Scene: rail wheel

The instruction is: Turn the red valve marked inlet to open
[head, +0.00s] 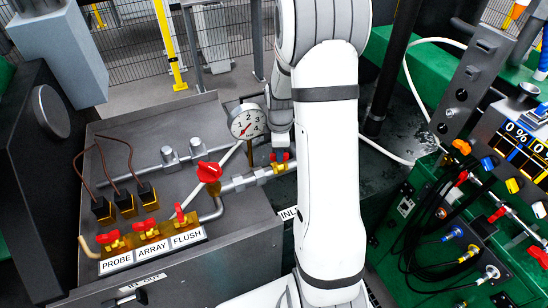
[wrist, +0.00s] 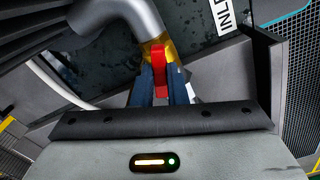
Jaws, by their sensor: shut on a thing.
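The red inlet valve handle (head: 279,168) sits on a brass body on the pipe at the right end of the grey panel, partly hidden under my arm. My gripper (wrist: 160,82) reaches it from above. In the wrist view the red handle (wrist: 159,68) stands between my two blue fingers, which are shut on it. The yellow valve body (wrist: 152,48) shows just beyond, joined to a grey bent pipe. The inlet label (head: 288,214) is cut off by my arm and reads only "INL". It also shows partly in the wrist view (wrist: 224,17).
A pressure gauge (head: 248,122) stands close left of my gripper. A larger red valve (head: 209,172) is left of it. Red-handled valves marked PROBE, ARRAY and FLUSH line the panel front (head: 150,250). A cabled panel (head: 470,220) stands on the right.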

